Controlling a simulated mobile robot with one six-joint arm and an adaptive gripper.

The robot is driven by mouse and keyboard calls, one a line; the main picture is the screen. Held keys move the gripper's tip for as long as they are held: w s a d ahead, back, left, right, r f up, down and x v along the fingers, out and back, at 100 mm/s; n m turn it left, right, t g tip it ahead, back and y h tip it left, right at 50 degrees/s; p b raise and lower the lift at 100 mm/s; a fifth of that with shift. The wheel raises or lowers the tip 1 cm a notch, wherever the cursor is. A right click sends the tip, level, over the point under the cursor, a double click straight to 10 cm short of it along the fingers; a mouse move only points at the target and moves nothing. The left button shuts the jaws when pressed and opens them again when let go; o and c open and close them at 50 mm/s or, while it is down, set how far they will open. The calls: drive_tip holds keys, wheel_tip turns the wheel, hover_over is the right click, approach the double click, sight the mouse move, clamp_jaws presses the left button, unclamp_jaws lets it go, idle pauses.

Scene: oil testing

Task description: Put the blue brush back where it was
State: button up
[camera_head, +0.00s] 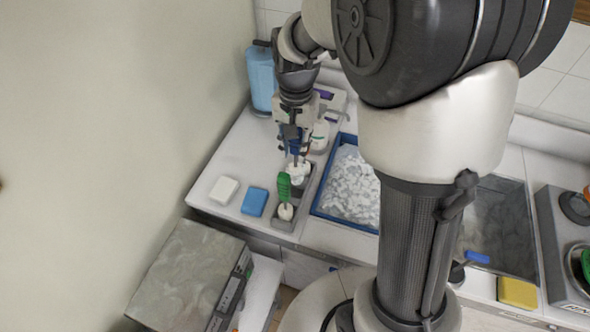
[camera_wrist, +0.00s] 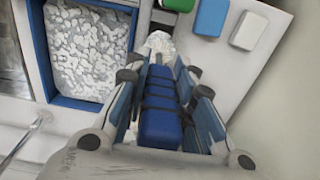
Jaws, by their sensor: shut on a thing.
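My gripper (camera_head: 294,145) points down over the counter, shut on the blue brush (camera_wrist: 162,125). The brush's blue handle lies between the fingers in the wrist view, and its pale head (camera_wrist: 158,42) shows beyond the fingertips. In the head view the pale head (camera_head: 299,170) hangs at the far part of a grey holder (camera_head: 289,216). I cannot tell whether it touches the holder. A green brush (camera_head: 284,187) stands in the holder's near end, with its white head down. Most of the blue handle is hidden by the fingers in the head view.
A blue-rimmed tray of white pieces (camera_head: 350,188) lies just right of the holder. A blue sponge (camera_head: 254,201) and a white block (camera_head: 224,190) lie left.

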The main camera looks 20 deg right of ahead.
sight(295, 168)
wheel_tip(295, 168, down, 4)
drive_tip(key=shift+w+r+b, duration=0.1)
drive_tip(key=shift+b, duration=0.2)
drive_tip(key=shift+f+b, duration=0.5)
drive_tip(key=shift+f, duration=2.1)
drive_tip(key=shift+f, duration=0.1)
drive_tip(key=o, duration=1)
